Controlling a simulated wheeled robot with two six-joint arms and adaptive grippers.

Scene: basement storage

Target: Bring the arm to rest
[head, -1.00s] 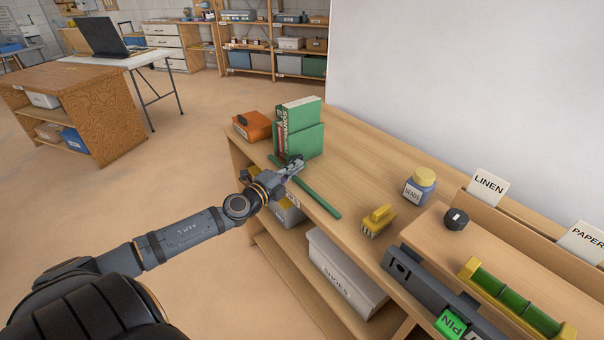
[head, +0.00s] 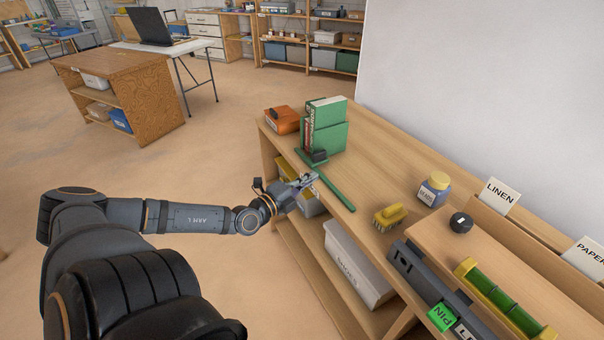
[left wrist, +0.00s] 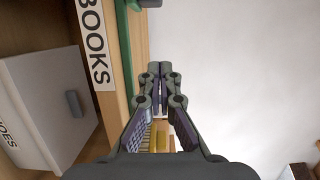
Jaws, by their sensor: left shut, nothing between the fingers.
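My left gripper (head: 308,180) is at the front edge of the wooden workbench (head: 400,175), with its arm reaching in from the left. Its fingers are shut with nothing between them; they also show together in the left wrist view (left wrist: 158,72). My right gripper is not in view.
An orange box (head: 283,120), a yellow brush (head: 390,216), a jar (head: 434,188) and a dark knob (head: 461,222) are on the bench. A white SHOES bin (head: 355,265) sits on the shelf below. Open floor (head: 220,140) lies left of the bench.

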